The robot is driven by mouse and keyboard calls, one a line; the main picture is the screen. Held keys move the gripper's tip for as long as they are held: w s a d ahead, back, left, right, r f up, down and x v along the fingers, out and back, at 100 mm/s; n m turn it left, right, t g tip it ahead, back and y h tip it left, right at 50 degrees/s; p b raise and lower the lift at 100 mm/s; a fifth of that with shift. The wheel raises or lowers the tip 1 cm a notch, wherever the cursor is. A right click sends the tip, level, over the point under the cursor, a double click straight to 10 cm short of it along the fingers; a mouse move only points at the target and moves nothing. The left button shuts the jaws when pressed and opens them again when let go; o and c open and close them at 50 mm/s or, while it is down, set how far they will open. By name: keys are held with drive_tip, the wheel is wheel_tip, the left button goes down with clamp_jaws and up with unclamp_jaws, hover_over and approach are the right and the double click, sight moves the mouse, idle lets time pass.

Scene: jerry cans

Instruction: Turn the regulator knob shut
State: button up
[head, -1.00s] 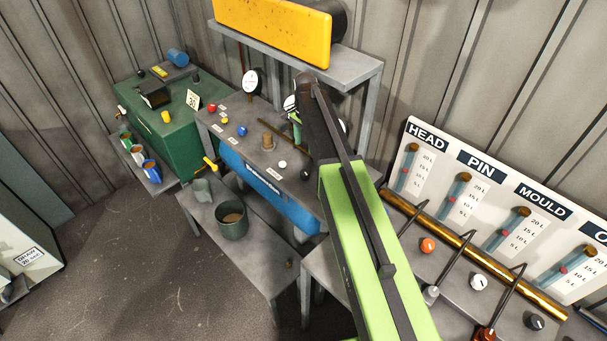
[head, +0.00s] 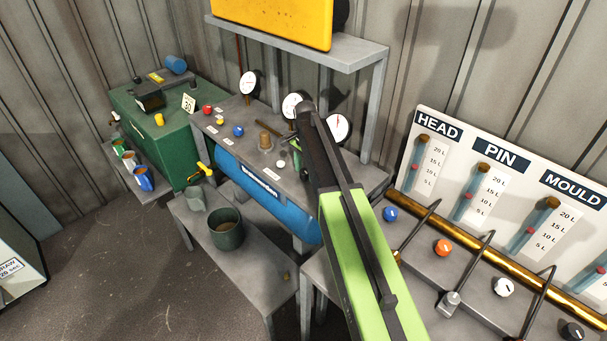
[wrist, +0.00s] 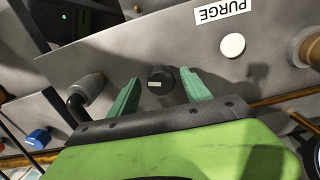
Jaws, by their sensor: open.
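A black knob (wrist: 160,79) with a pale pointer mark, apparently the regulator knob, shows in the wrist view on a grey panel. My gripper (wrist: 160,84) is open, with its two green fingers on either side of the knob. Gaps show between the knob and both fingers, and nothing is gripped. In the head view my arm covers the knob, and only a bit of a green finger (head: 296,160) shows beside it, over the bench top above the blue tank (head: 265,190).
A white button (wrist: 232,45) under a PURGE label and a brown fitting (wrist: 306,48) are right of the knob. A grey fitting with a black elbow (wrist: 87,92) is close to the left finger. Round gauges (head: 337,128) stand behind, below a grey shelf (head: 300,45).

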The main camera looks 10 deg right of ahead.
clamp_jaws()
drive_tip(key=shift+a, duration=0.25)
drive_tip(key=shift+d+n, duration=0.2)
drive_tip(key=shift+n, duration=0.1)
drive_tip(key=n, duration=0.2)
drive_tip(key=shift+d+n, duration=0.1)
drive_tip(key=shift+n, duration=0.2)
drive_tip(key=n, duration=0.3)
drive_tip(key=shift+n, duration=0.3)
drive_tip(key=n, duration=0.3)
drive_tip(key=shift+w+n, duration=0.1)
drive_tip(key=shift+n, duration=0.2)
drive_tip(key=n, duration=0.6)
drive_tip(key=shift+r, duration=0.1)
drive_tip(key=n, duration=0.5)
